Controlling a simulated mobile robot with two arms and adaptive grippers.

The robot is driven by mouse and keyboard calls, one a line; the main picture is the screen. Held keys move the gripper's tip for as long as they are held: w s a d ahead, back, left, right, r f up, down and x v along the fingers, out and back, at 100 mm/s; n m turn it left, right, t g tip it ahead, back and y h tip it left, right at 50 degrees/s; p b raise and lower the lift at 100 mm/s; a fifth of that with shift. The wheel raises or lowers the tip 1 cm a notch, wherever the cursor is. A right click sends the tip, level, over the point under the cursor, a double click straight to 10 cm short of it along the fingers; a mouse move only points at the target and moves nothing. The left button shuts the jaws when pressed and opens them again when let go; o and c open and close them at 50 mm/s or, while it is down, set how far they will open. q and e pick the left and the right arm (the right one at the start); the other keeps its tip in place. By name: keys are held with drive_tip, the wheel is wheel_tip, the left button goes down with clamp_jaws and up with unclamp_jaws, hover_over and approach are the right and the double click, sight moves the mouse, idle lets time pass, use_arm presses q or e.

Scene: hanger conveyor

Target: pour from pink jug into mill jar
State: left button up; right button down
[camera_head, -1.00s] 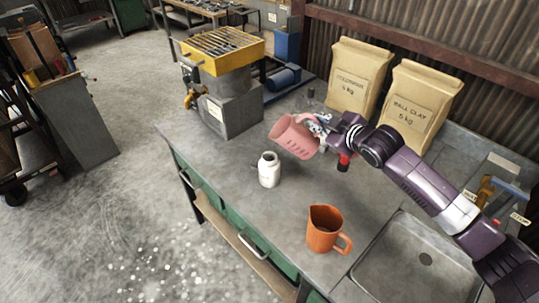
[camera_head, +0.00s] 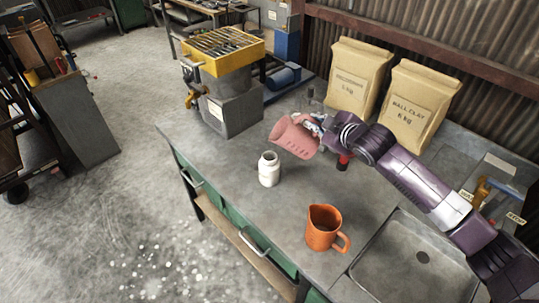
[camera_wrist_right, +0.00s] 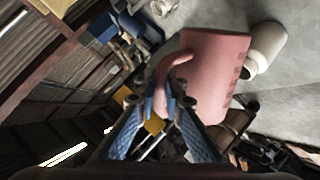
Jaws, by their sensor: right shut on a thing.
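The pink jug (camera_head: 293,138) is held above the bench by my right gripper (camera_head: 319,127), tilted with its mouth toward the left. In the right wrist view my right gripper (camera_wrist_right: 163,103) is shut on the handle of the pink jug (camera_wrist_right: 213,72). The white mill jar (camera_head: 269,170) stands upright and open on the bench, below and left of the jug in the head view. The jar also shows in the right wrist view (camera_wrist_right: 266,48), beyond the jug. No stream from the jug is visible, and its contents are hidden. My left gripper is not in view.
An orange jug (camera_head: 323,230) stands nearer on the bench (camera_head: 225,168), beside a sink (camera_head: 420,262). Two paper bags (camera_head: 357,80) stand at the back wall. A machine with a yellow top (camera_head: 222,52) stands at the far end. The bench around the jar is clear.

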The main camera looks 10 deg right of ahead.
drive_tip(key=shift+w+a+r+p, duration=0.1)
drive_tip(key=shift+a+r+p, duration=0.1)
drive_tip(key=shift+p, duration=0.25)
drive_tip(key=shift+n, duration=0.3)
drive_tip(key=shift+a+r+h+p, duration=0.15)
drive_tip(key=shift+a+h+p, duration=0.2)
drive_tip(key=shift+p, duration=0.45)
drive_tip(key=shift+n, duration=0.3)
drive_tip(key=shift+a+h+p, duration=0.1)
drive_tip(key=shift+h+p, duration=0.15)
drive_tip(key=shift+p, duration=0.05)
drive_tip(key=shift+a+g+p, duration=0.3)
drive_tip(key=shift+p, duration=0.05)
drive_tip(key=shift+w+n+h, duration=0.1)
drive_tip(key=shift+n+h, duration=0.2)
drive_tip(key=shift+a, duration=0.25)
